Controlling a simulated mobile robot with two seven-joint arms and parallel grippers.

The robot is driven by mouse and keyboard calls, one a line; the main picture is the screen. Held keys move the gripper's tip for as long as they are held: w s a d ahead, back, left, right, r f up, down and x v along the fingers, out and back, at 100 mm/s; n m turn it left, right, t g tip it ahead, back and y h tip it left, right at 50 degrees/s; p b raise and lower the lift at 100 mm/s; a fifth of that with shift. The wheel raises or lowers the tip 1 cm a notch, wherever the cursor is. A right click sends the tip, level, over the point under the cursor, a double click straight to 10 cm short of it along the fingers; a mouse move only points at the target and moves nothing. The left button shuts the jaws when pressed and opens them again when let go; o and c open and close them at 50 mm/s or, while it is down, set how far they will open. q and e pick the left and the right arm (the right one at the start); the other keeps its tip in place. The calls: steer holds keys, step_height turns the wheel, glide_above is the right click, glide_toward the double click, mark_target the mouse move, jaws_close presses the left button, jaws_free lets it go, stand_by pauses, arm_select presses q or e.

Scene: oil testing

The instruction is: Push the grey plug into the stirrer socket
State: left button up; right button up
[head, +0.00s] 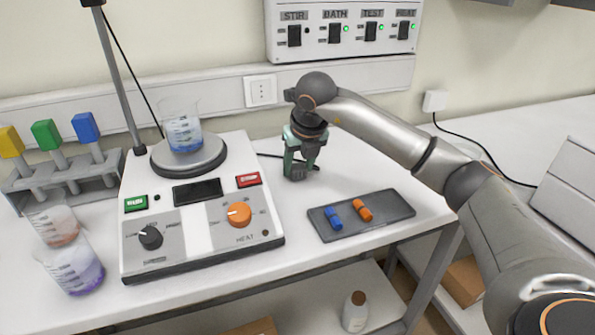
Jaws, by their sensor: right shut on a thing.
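My right gripper (301,166) points down over the bench, right of the stirrer hotplate (205,235). It is shut on the dark grey plug (296,171), which is low at the bench top and partly hidden by the fingers. I cannot tell whether the plug touches the bench. A black cord runs from the hotplate's back right side toward the plug. A white wall socket (261,91) is on the rail behind, above and left of the gripper, with nothing in it. The plug is apart from this socket. My left gripper is not in view.
A beaker (182,133) stands on the hotplate's round plate beside a stand rod (122,80). A dark tray (398,208) with blue and orange pieces lies front right. Another wall socket (434,99) has a cord. A switch panel (345,48) hangs above. Beakers and a rack stand left.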

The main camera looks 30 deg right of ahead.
jaws_close()
steer(key=shift+r, duration=0.15)
steer(key=shift+r, duration=0.2)
step_height(320, 180, up, 2)
steer(key=shift+r, duration=0.1)
steer(key=s+a+r, duration=0.2)
steer(key=s+r, duration=0.3)
steer(key=s, duration=0.1)
steer(key=s+a+r+p, duration=0.1)
steer(key=s+a+r, duration=0.2)
steer(key=s+r, duration=0.2)
steer(key=shift+s+a, duration=0.3)
steer(key=shift+s, duration=0.6)
